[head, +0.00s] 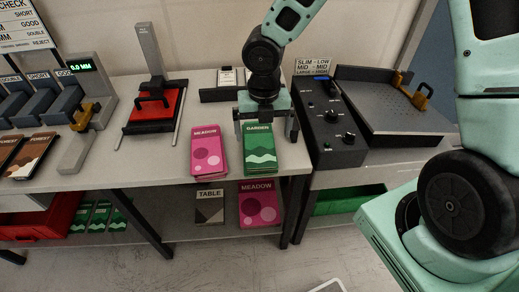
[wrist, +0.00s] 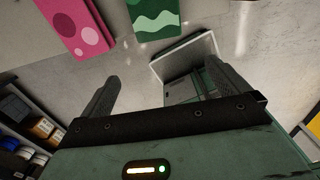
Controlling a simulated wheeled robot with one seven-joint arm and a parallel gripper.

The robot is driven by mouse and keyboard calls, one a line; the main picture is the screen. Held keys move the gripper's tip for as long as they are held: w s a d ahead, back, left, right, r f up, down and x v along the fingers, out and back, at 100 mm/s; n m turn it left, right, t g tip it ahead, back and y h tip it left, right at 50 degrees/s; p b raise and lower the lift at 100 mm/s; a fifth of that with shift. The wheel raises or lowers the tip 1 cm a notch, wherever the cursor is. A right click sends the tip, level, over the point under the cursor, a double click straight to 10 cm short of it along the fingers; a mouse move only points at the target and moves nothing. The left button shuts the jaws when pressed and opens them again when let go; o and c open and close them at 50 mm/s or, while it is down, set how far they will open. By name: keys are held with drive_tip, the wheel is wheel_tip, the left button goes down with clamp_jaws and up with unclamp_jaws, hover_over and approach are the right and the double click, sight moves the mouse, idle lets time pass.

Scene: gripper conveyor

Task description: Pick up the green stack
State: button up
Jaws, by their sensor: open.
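The green stack (head: 262,152), labelled GARDEN with white wave bands, lies near the front edge of the table, right of a pink MEADOW stack (head: 207,152). My gripper (head: 265,128) is at the far end of the green stack in the head view, its fingers spread. In the wrist view my gripper (wrist: 166,82) is open and nothing sits between its fingers. The green stack (wrist: 165,18) shows at the top there, beyond the fingertips and cut off by the frame. The pink stack (wrist: 76,24) is to its left. The gripper's exact height over the stack cannot be told.
A black control box (head: 331,125) with knobs stands close on the right. A red-bedded press (head: 157,108) stands to the left. A shelf below holds a TABLE stack (head: 210,206) and another MEADOW stack (head: 259,205). Bare tabletop lies left of the pink stack.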

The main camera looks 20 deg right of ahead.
drive_tip(key=b, duration=0.1)
hover_over(262, 170)
wheel_tip(262, 170, down, 10)
drive_tip(key=shift+s+a+f+b, duration=0.1)
drive_tip(key=shift+s+f+b, duration=0.1)
drive_tip(key=shift+f, duration=0.75)
drive_tip(key=shift+s+a+f+b, duration=0.1)
drive_tip(key=shift+s+f+b, duration=0.05)
drive_tip(key=shift+f, duration=0.8)
drive_tip(key=shift+s+f+b, duration=0.15)
drive_tip(key=shift+f+b, duration=0.05)
drive_tip(key=shift+f, duration=0.75)
drive_tip(key=shift+r, duration=0.1)
drive_tip(key=c, duration=1.2)
